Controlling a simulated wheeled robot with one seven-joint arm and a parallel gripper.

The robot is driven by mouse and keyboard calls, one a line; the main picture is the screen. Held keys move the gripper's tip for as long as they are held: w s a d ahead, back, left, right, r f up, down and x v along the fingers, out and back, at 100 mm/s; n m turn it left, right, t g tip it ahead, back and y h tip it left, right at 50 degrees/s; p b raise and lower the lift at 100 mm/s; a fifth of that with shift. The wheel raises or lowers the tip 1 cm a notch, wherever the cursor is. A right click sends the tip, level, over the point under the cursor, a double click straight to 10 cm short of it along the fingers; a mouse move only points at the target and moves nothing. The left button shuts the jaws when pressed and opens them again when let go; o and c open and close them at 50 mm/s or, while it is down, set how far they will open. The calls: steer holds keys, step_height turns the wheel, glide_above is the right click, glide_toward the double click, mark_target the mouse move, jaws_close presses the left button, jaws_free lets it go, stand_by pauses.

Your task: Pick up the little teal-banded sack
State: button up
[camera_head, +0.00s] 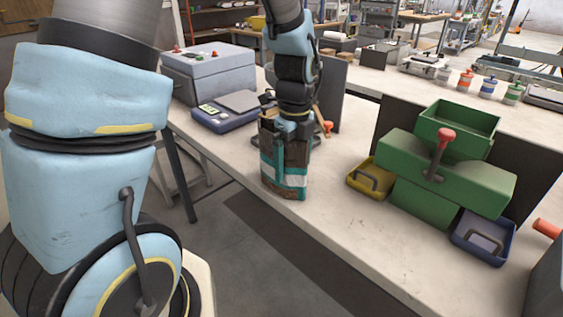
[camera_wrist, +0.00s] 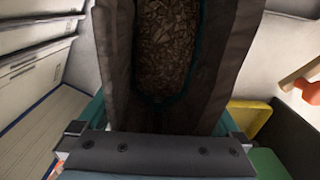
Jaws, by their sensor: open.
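The little teal-banded sack (camera_head: 283,182) stands upright near the front edge of the pale bench. It is brown with teal bands. In the wrist view the sack (camera_wrist: 115,60) fills the middle; its dark mouth gapes and brown pellets (camera_wrist: 167,45) show inside. My gripper (camera_head: 291,132) is open and right at the sack's upper part, in front of some of it in the head view. In the wrist view a dark bar of my gripper (camera_wrist: 155,155) crosses below the sack. The fingertips are hidden, so contact with the sack cannot be told.
A blue scale (camera_head: 222,114) and a grey box (camera_head: 212,72) stand left behind the sack. A green bagging machine (camera_head: 420,170) stands to the right, with a yellow tray (camera_head: 362,190) and a blue tray (camera_head: 470,252) beside it. Bench between sack and yellow tray is clear.

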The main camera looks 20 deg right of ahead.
steer(key=shift+f, duration=0.15)
steer(key=shift+c, duration=0.2)
jaws_close()
stand_by(0.5)
